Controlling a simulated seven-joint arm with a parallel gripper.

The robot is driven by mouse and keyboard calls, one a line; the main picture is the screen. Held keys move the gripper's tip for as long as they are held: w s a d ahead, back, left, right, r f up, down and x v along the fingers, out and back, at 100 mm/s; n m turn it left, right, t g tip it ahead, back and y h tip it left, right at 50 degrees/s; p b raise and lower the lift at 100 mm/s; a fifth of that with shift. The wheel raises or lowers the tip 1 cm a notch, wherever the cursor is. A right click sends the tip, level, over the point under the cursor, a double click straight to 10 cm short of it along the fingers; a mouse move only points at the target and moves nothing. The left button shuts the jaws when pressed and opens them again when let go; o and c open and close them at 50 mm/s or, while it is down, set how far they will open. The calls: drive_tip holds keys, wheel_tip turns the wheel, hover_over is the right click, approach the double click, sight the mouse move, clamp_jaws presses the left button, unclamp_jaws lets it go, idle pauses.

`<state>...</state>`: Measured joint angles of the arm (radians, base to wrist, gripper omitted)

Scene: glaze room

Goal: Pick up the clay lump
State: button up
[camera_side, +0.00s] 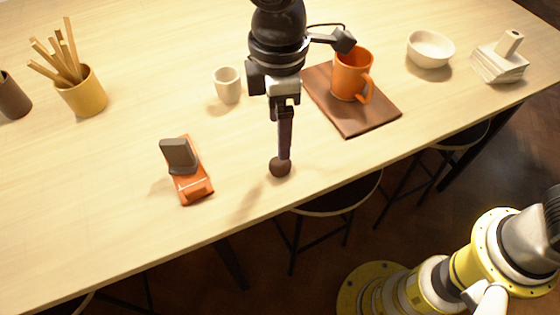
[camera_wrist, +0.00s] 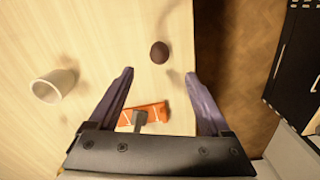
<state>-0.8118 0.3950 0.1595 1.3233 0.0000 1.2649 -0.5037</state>
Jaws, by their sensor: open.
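The clay lump (camera_side: 280,168) is a small dark brown ball on the pale wooden table, close to the front edge in the side view. It also shows in the wrist view (camera_wrist: 159,52), in line with the gap between my fingers and beyond their tips. My gripper (camera_side: 284,155) points down, with its dark fingers overlapping the lump's top edge in the side view. In the wrist view my gripper (camera_wrist: 159,73) has its two purple-grey fingers wide apart with nothing between the tips. Whether a fingertip touches the lump cannot be told.
An orange block with a grey upright part (camera_side: 192,184) stands left of the lump. A white cup (camera_side: 227,86) is behind it. An orange mug (camera_side: 350,76) stands on a brown board (camera_side: 356,121). A white bowl (camera_side: 430,50) is farther right. The table edge is near the lump.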

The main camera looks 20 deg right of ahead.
sight(280, 166)
wheel_tip(280, 166, down, 9)
drive_tip(key=shift+d+f, duration=0.1)
drive_tip(key=shift+f, duration=0.1)
clamp_jaws()
idle(0.7)
